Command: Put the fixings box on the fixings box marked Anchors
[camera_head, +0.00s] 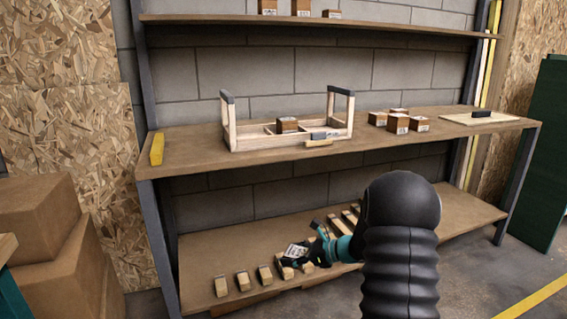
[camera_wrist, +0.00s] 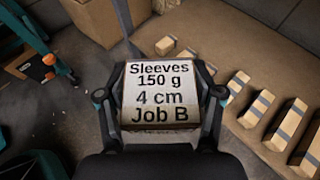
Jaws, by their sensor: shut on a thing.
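My gripper (camera_head: 303,257) is low, over the front of the bottom shelf. It is shut on a fixings box (camera_wrist: 158,97), with a finger on each side in the wrist view. The box's white label reads Sleeves, 150 g, 4 cm, Job B; its tilted label also shows in the head view (camera_head: 297,251). Several small labelled fixings boxes (camera_head: 398,124) stand grouped on the middle shelf, right of the wooden tote. Another box (camera_head: 287,125) sits in the tote. Their labels are too small to read, so I cannot tell which is marked Anchors.
The wooden tote (camera_head: 232,137) with upright handles stands on the middle shelf (camera_head: 190,140). A board (camera_head: 470,119) with a dark handle lies at its right end. Several banded wooden blocks (camera_head: 243,281) line the bottom shelf. The top shelf (camera_head: 400,29) holds more boxes.

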